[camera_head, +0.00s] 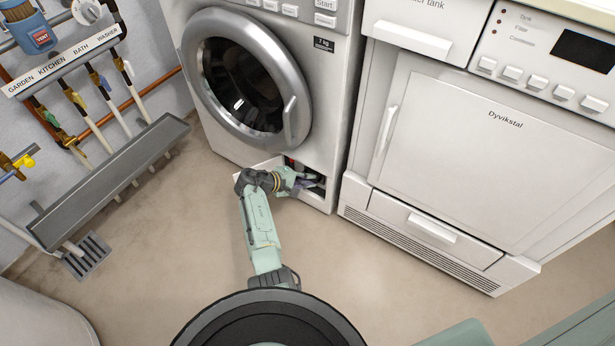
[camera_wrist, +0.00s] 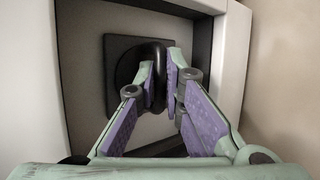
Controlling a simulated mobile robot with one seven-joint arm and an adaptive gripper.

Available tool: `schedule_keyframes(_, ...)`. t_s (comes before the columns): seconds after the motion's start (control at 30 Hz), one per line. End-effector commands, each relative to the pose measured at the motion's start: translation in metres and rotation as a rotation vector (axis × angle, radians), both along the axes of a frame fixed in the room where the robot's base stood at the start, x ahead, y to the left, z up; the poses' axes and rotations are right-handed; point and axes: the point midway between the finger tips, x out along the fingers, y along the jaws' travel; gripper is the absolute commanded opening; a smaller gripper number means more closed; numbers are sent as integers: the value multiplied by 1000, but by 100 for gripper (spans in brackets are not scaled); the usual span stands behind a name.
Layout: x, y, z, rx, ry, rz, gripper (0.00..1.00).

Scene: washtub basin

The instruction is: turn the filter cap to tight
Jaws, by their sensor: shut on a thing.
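The filter cap (camera_wrist: 124,66) is a dark round knob on a dark square plate, set in a light-walled recess in the wrist view. My gripper (camera_wrist: 162,85) has its two green and purple fingers shut on the cap's raised grip, which is partly hidden between them. In the head view my gripper (camera_head: 301,182) reaches into the small open compartment at the bottom of the washing machine (camera_head: 228,140). The cap itself cannot be made out there behind my gripper.
An open white flap (camera_head: 262,166) sits beside my wrist at the machine's base. A dryer (camera_head: 455,150) stands close on the right. A grey drain trough (camera_head: 110,180) and hose rack (camera_head: 65,68) are on the left. The floor between is clear.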

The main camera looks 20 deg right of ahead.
Motion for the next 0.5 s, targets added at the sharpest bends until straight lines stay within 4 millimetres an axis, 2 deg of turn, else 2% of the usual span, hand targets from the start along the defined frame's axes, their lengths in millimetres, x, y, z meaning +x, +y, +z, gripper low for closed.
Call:
schedule_keyframes(0.47, 1, 0, 0, 12, -17, 1, 0)
schedule_keyframes(0.5, 1, 0, 0, 12, -16, 2, 11)
